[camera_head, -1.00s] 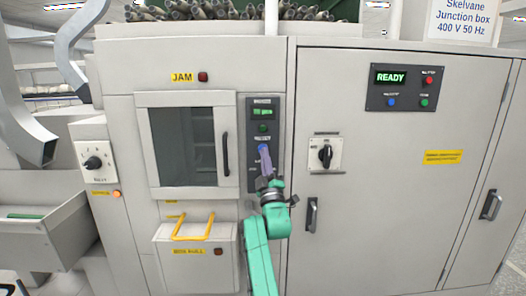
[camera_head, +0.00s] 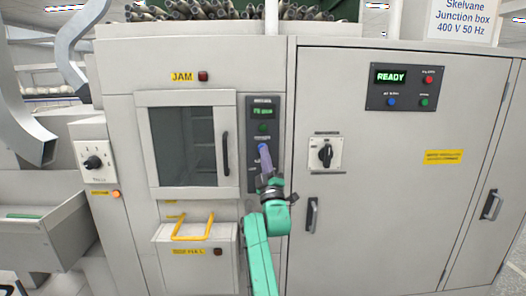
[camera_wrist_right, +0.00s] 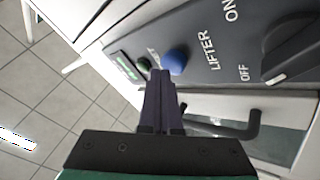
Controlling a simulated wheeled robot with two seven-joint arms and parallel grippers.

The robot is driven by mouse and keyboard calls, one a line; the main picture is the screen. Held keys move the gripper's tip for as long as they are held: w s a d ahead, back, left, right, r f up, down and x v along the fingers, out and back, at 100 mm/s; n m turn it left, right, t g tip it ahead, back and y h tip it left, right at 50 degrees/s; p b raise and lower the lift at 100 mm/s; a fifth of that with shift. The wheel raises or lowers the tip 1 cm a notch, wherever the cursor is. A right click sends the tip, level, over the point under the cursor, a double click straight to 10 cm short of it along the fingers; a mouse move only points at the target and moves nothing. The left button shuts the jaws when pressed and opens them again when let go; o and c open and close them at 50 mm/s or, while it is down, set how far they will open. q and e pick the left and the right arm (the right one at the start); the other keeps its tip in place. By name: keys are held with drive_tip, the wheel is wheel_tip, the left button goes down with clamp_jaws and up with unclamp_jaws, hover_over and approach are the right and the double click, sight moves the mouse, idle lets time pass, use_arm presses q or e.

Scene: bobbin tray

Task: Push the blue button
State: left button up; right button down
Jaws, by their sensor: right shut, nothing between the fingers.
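My right gripper (camera_head: 264,150) is shut and empty, with its fingers pointing at the narrow dark control panel (camera_head: 250,170) right of the window door. A blue button (camera_wrist_right: 176,61) shows in the right wrist view, just beyond and right of the shut fingertips (camera_wrist_right: 160,74). The fingertips overlap its edge in the picture; I cannot tell whether they touch it. In the head view the fingers largely cover the button. A green button (camera_head: 263,127) and lit display (camera_head: 262,112) sit above. Another blue button (camera_head: 391,102) is on the separate READY panel. My left gripper is out of view.
On the narrow panel, a LIFTER switch knob (camera_wrist_right: 290,48) is close to the fingers. The window door's black handle (camera_head: 225,153) is left of them, and a rotary switch (camera_head: 326,153) is to the right. A yellow-handled bin (camera_head: 195,262) sits below left.

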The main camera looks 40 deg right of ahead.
drive_tip(key=shift+w+d+b, duration=0.25)
drive_tip(key=shift+w+b, duration=0.1)
drive_tip(key=shift+w, duration=0.05)
idle(0.5)
drive_tip(key=shift+s+a, duration=0.1)
drive_tip(key=shift+s, duration=0.05)
drive_tip(key=shift+s+a+p, duration=0.35)
drive_tip(key=shift+s+a, duration=0.05)
drive_tip(key=shift+s, duration=0.2)
drive_tip(key=s+a+p, duration=0.1)
drive_tip(key=s, duration=0.1)
drive_tip(key=s+a, duration=0.2)
drive_tip(key=shift+p, duration=0.4)
idle(0.7)
